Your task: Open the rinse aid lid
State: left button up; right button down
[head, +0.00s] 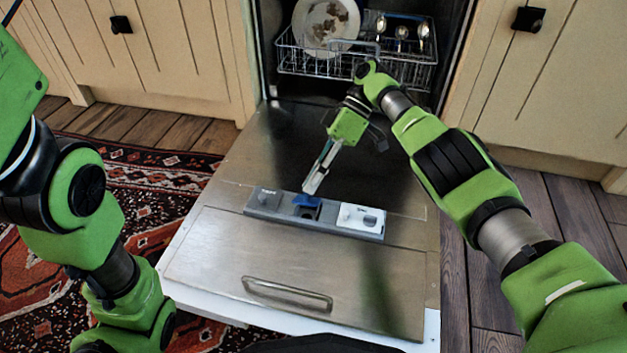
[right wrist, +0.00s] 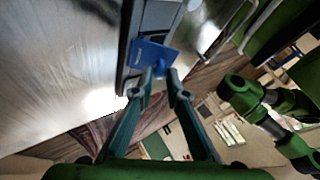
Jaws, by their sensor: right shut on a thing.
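The dispenser unit (head: 263,201) is a grey strip set across the inside of the lowered dishwasher door. The rinse aid lid (head: 306,201) is the blue flap in its middle. It stands tilted up, with a dark opening below it. My right gripper (head: 312,188) reaches down to the lid from behind. In the right wrist view the two fingertips (right wrist: 162,76) are closed on the lower edge of the blue lid (right wrist: 152,52). My left arm comes down the left side of the head view, but its gripper is not visible.
The dishwasher door (head: 215,245) lies open and flat, with a bar handle (head: 287,292) toward its front. A white detergent cover (head: 361,219) sits right of the lid. The rack (head: 350,62) holds a dirty plate (head: 326,22) and cutlery. A patterned rug (head: 150,170) lies on the left.

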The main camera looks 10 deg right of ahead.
aim_at(314, 198)
jog(key=c, duration=2)
grip_release()
notch_tip(314, 198, up, 10)
jog(key=shift+f, duration=0.1)
